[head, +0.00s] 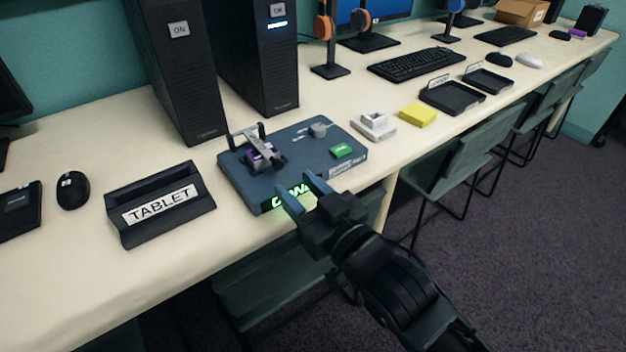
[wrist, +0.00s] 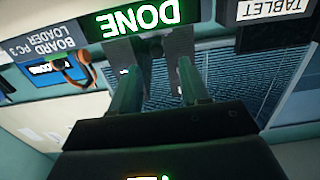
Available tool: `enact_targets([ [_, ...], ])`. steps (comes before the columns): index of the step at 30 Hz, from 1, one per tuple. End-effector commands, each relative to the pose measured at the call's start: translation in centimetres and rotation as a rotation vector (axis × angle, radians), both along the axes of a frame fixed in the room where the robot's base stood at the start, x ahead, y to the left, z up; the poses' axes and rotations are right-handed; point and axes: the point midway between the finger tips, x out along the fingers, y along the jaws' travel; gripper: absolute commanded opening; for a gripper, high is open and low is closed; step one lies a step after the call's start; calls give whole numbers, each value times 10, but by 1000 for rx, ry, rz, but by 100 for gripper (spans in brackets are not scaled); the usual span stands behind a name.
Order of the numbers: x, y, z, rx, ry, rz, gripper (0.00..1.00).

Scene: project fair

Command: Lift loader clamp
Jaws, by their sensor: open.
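The board loader (head: 302,150) is a flat blue-grey box on the bench in the head view. Its clamp (head: 272,157), a grey bar with black upright parts beside it, lies over a small purple piece (head: 255,163) on the loader's left part. A green lit DONE sign is on the loader's front face, and shows upside down in the wrist view (wrist: 141,20). My gripper (head: 296,187) is open and empty, in front of the loader near the sign. Its fingers (wrist: 152,45) point at the loader front in the wrist view. The clamp is not visible there.
A black TABLET stand (head: 160,205) is left of the loader. Two black computer towers (head: 178,70) stand behind. A white block (head: 373,126) and a yellow block (head: 418,115) lie to the right. Chairs (head: 445,160) stand along the bench's front edge.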

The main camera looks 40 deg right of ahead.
Motion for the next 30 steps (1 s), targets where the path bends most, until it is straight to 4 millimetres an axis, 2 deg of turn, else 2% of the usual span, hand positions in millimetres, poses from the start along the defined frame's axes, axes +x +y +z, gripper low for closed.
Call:
enact_targets([
  [7,21,1,1,3,-5,-1,46],
  [18,72,1,1,3,-6,-2,46],
  [24,83,1,1,4,-5,-1,46],
  [30,83,1,1,3,-4,-1,46],
])
